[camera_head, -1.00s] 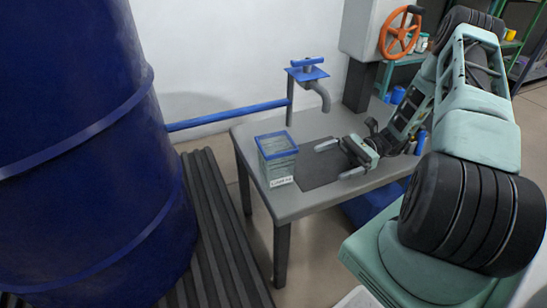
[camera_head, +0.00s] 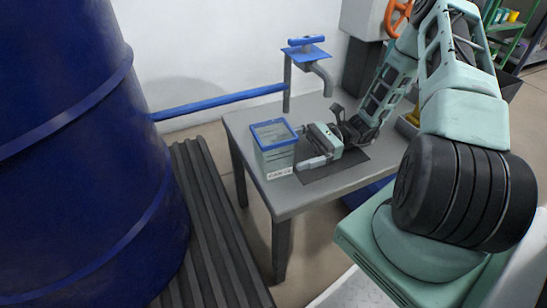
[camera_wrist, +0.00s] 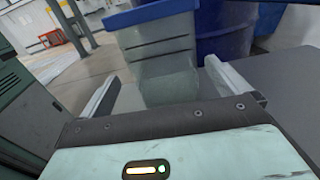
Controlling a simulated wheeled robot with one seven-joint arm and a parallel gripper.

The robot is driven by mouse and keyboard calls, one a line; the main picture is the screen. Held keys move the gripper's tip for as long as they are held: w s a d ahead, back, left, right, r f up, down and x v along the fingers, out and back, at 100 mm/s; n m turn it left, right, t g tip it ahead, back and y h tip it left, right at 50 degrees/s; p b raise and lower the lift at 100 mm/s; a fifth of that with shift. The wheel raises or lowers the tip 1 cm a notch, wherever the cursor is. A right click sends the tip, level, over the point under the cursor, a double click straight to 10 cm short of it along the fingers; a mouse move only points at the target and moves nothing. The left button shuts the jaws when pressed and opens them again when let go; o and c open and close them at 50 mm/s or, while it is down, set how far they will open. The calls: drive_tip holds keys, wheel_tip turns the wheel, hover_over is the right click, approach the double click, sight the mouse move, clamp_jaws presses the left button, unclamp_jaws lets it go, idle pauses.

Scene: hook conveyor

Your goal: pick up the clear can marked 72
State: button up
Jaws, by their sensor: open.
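The clear can (camera_head: 274,158) is a see-through square container with a blue rim. It stands upright on the grey table, with a small white label low on its front that is too small to read. My gripper (camera_head: 300,150) is open and low over the table, just right of the can. In the wrist view the can (camera_wrist: 165,65) shows ahead, between the two open fingers (camera_wrist: 160,85). The near fingertip is close to the can's right side in the head view; I cannot tell if it touches. The far finger is mostly hidden there.
The grey table (camera_head: 290,205) has a dark mat (camera_head: 345,165) under my gripper. A blue-topped tap (camera_head: 305,52) and a blue pipe (camera_head: 220,103) are behind the can. A large blue drum (camera_head: 70,150) stands at the left.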

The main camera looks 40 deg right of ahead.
sight(273, 153)
drive_tip(key=b+x, duration=0.1)
drive_tip(key=x, duration=0.1)
drive_tip(key=b+x, duration=0.1)
drive_tip(key=x, duration=0.2)
drive_tip(key=shift+w+a+f, duration=0.2)
drive_tip(key=shift+w+a, duration=0.05)
drive_tip(key=shift+w, duration=0.05)
drive_tip(key=shift+w+a+r, duration=0.1)
drive_tip(key=shift+a, duration=0.25)
drive_tip(key=c, duration=1.1)
drive_tip(key=shift+r, duration=0.1)
